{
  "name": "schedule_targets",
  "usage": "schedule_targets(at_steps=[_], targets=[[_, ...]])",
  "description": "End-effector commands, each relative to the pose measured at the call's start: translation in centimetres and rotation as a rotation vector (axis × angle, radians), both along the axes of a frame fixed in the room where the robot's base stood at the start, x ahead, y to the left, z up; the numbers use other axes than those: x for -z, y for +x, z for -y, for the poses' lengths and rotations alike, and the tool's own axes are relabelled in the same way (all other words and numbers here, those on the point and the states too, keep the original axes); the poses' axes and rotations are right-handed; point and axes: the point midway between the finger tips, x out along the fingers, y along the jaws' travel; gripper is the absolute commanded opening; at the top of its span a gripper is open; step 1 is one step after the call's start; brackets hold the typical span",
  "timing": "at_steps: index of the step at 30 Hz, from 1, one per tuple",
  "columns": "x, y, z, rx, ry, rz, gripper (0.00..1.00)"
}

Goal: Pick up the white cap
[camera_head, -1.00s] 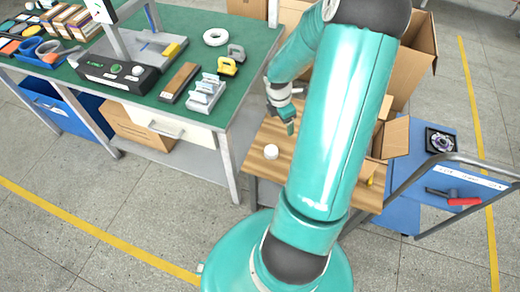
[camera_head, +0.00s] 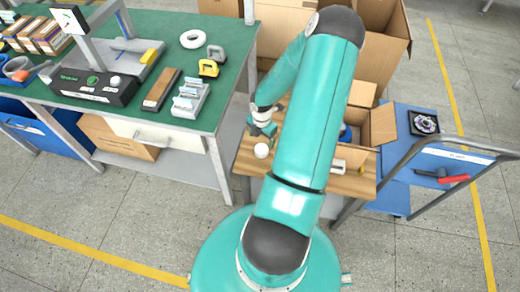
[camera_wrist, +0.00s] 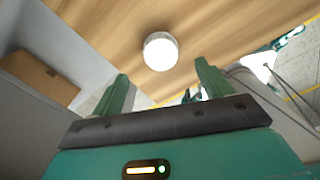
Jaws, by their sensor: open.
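The white cap (camera_head: 261,150) is a small round thing on the wooden tabletop, near its left edge in the head view. In the wrist view the cap (camera_wrist: 161,51) shows beyond the fingertips, roughly centred between the two fingers. My gripper (camera_head: 264,128) is just behind the cap in the head view, close to it; whether they touch is hard to tell there. In the wrist view my gripper (camera_wrist: 162,82) has its green fingers wide apart, with nothing between them.
The wooden table (camera_head: 250,165) also holds an open cardboard box (camera_head: 381,125) at right. A green workbench (camera_head: 150,116) with tools stands at left. A blue cart (camera_head: 395,198) with a red-handled hammer (camera_head: 452,178) is at right. Grey floor lies in front.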

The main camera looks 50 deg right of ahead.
Motion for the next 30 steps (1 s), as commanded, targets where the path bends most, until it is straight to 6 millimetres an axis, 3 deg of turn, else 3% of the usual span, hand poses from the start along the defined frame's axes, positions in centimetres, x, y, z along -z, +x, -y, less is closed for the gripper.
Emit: schedule_targets(at_steps=[17,26,30], targets=[[6.9,0.3,-0.4,-0.003,0.0,0.0,0.78],[7.4,0.3,-0.3,-0.002,-0.002,0.001,0.78],[7.4,0.3,-0.3,-0.002,-0.002,0.001,0.51]])
